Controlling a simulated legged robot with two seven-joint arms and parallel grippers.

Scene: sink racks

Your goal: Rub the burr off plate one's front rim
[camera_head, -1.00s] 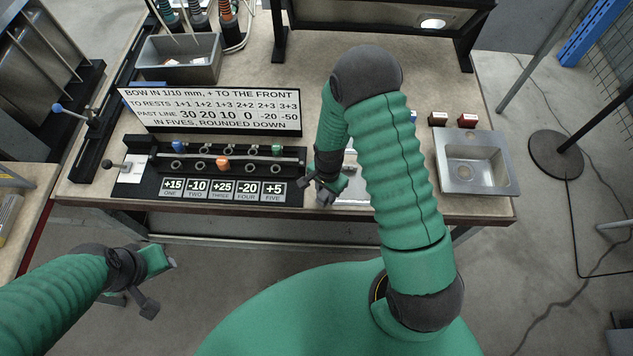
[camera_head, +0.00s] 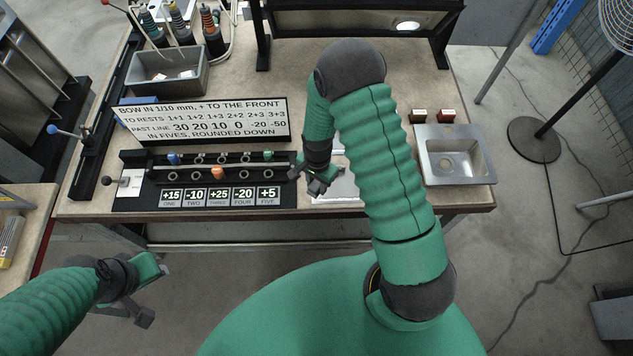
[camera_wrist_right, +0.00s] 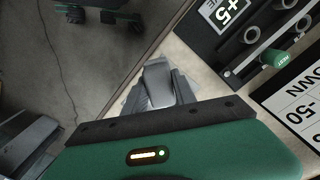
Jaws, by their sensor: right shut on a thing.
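The label marked +15 ONE (camera_head: 171,197) is leftmost in a row of labels along the front of the black rack (camera_head: 130,204). I cannot make out a plate one, its front rim or a burr. My right gripper (camera_head: 316,184) is just right of the rack, above a pale flat surface (camera_head: 340,190) near the bench's front edge. In the right wrist view it (camera_wrist_right: 160,88) is shut on a small grey thing, partly hidden by the fingers. My left gripper (camera_head: 150,287) is at the lower left, in front of the bench and apart from it; its jaw opening is unclear.
A sign (camera_head: 200,122) stands behind the rack. Blue, orange and green knobs (camera_head: 268,155) sit on the rack; the green one also shows in the right wrist view (camera_wrist_right: 275,57). A grey bin (camera_head: 166,84) is at back left, a metal sink (camera_head: 430,172) at right.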

